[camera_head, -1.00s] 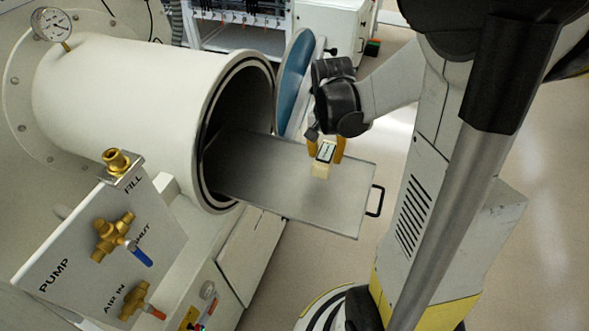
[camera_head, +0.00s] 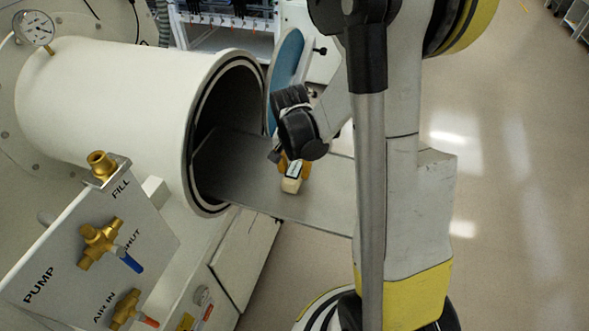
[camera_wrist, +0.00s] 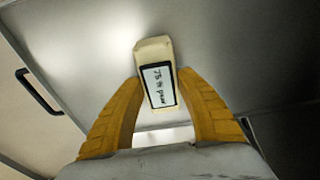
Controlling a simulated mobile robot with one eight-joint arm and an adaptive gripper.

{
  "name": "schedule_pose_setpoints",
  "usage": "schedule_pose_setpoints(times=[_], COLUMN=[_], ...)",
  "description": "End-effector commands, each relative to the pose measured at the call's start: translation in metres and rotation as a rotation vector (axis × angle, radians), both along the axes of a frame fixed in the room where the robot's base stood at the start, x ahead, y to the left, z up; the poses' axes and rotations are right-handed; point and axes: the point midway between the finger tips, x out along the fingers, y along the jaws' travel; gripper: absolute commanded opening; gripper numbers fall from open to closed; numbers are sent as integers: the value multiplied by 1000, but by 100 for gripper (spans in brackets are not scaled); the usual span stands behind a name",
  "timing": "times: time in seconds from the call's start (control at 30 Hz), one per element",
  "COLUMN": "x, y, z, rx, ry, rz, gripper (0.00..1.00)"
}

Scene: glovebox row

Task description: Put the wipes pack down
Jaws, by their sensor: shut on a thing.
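The wipes pack (camera_head: 291,184) is a small cream block with a dark-framed white label. In the wrist view the pack (camera_wrist: 154,52) sits between the two yellow fingers of my gripper (camera_wrist: 158,100), which is shut on it. In the head view my gripper (camera_head: 293,170) points down over the grey metal tray (camera_head: 250,180) that sticks out of the round chamber. The pack is over the tray's middle part. I cannot tell whether its underside touches the tray.
The white cylindrical chamber (camera_head: 110,110) stands open at the left, with its blue-faced door (camera_head: 287,62) swung aside behind the tray. A valve panel (camera_head: 90,245) is at the lower left. In the wrist view the tray's black handle (camera_wrist: 38,92) shows at left.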

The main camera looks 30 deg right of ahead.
Motion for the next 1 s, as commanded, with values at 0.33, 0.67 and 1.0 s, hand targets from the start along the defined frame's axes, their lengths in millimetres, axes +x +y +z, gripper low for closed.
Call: schedule_pose_setpoints(times=[0.33,0.67,1.0], x=[0,-2,-8], y=[0,2,9], z=[-2,23,97], rx=[0,0,0], ry=[0,0,0], rz=[0,0,1], gripper=[63,63,63])
